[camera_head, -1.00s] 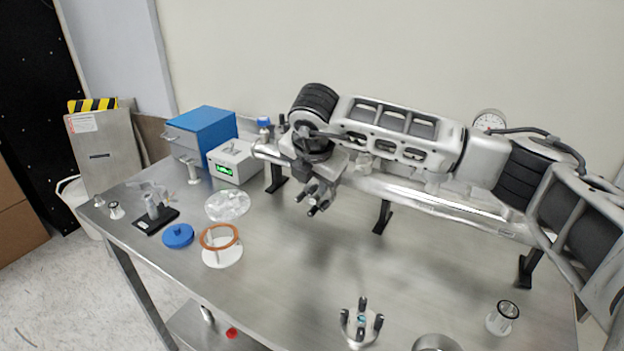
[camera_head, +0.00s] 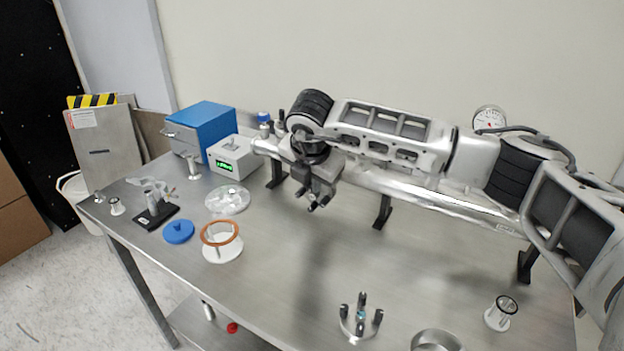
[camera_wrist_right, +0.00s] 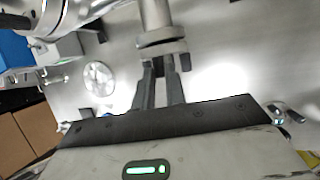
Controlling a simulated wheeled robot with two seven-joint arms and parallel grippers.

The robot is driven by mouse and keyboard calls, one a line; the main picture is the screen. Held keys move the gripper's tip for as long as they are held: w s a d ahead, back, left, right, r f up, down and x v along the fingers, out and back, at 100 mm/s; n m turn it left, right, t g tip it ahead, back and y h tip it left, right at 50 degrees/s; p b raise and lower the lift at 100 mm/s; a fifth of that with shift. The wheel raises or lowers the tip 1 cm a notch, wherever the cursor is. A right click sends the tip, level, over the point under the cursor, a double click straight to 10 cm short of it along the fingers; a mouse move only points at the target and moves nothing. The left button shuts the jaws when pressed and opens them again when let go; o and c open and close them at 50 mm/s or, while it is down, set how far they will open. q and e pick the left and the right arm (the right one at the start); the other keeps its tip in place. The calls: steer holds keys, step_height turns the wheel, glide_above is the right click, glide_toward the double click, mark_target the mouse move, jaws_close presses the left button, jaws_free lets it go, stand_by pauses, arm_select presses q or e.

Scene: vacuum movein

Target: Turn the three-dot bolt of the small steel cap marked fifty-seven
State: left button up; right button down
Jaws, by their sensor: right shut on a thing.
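My right gripper (camera_head: 318,204) hangs below the steel pipe (camera_head: 440,204) at the pipe's left part. In the right wrist view its two fingers (camera_wrist_right: 161,70) reach up to a small round steel flange or cap (camera_wrist_right: 162,49) at the end of a pipe stub. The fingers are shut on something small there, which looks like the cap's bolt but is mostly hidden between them. The number fifty-seven and the three dots cannot be read. My left gripper is not in view.
The pipe stands on black supports (camera_head: 382,212). A three-post holder (camera_head: 360,322), a steel ring (camera_head: 436,341) and a small white fitting (camera_head: 500,313) stand at the front. The table's middle is clear.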

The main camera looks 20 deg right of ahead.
steer(key=shift+w+a+r+g+h, duration=0.1)
steer(key=shift+w+a+g+h, duration=0.15)
steer(key=shift+g+h, duration=0.5)
arm_select(q)
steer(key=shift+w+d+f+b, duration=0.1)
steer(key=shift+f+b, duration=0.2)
steer(key=shift+b, duration=0.4)
arm_select(e)
steer(key=g, duration=0.1)
steer(key=n+g+h, duration=0.1)
steer(key=g+h, duration=0.1)
steer(key=shift+w+a, duration=0.25)
steer(key=shift+w, duration=0.1)
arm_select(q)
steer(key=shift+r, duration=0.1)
arm_select(e)
steer(key=shift+g+h, duration=0.25)
steer(key=c, duration=1.4)
jaws_free()
steer(key=shift+c, duration=0.2)
